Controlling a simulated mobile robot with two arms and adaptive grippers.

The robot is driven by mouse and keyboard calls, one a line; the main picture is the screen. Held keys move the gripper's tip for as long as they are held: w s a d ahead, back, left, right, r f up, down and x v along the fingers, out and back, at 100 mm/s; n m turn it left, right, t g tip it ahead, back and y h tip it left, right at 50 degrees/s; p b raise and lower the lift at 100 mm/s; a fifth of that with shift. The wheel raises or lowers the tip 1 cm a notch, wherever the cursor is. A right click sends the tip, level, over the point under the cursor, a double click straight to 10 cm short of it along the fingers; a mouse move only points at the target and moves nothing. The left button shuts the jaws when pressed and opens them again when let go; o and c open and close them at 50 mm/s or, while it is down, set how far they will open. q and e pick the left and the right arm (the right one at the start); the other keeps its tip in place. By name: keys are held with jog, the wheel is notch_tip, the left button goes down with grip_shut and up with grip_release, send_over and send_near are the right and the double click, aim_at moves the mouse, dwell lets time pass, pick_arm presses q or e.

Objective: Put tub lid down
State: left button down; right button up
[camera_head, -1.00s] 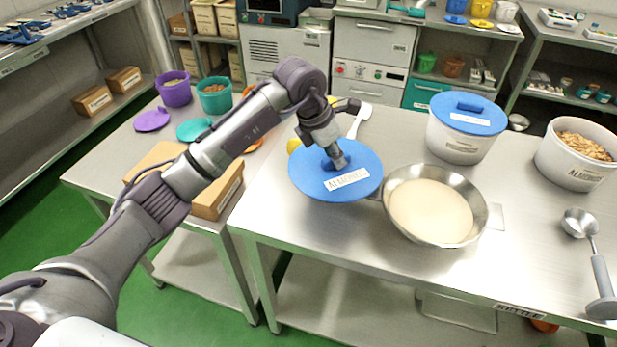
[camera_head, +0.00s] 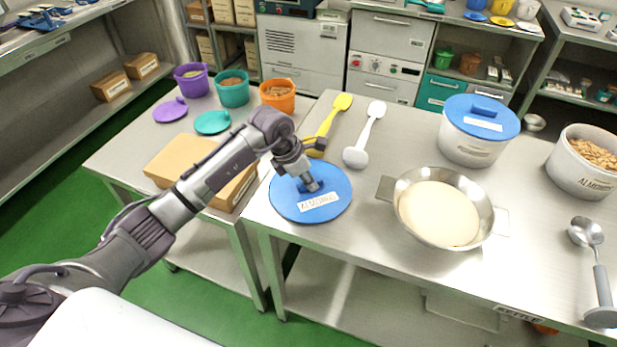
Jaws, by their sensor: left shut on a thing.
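The blue tub lid (camera_head: 330,186) with an "ALMONDS" label is at the left end of the steel table (camera_head: 372,237). It looks level and at or very close to the table top; I cannot tell whether it touches. My left gripper (camera_head: 308,184) is above it, shut on its raised blue handle, and partly hides that handle. The open white almond tub (camera_head: 578,172) stands at the far right, filled with nuts. My right gripper is not in view.
A steel pan (camera_head: 440,209) of cream-coloured mix stands right of the lid. A yellow spatula (camera_head: 328,122) and a white spatula (camera_head: 366,132) lie behind. A blue-lidded tub (camera_head: 476,135) stands at the back. A metal scoop (camera_head: 592,262) lies right. A cardboard box (camera_head: 190,160) is on the left table.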

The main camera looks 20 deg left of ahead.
pick_arm(q)
jog(key=shift+f, duration=0.15)
jog(key=c, duration=1.1)
grip_release()
jog(key=shift+o, duration=0.2)
jog(key=shift+r, duration=0.2)
jog(key=b+v, duration=0.1)
jog(key=v, duration=1.1)
jog(key=shift+b, duration=0.4)
jog(key=shift+d, duration=0.1)
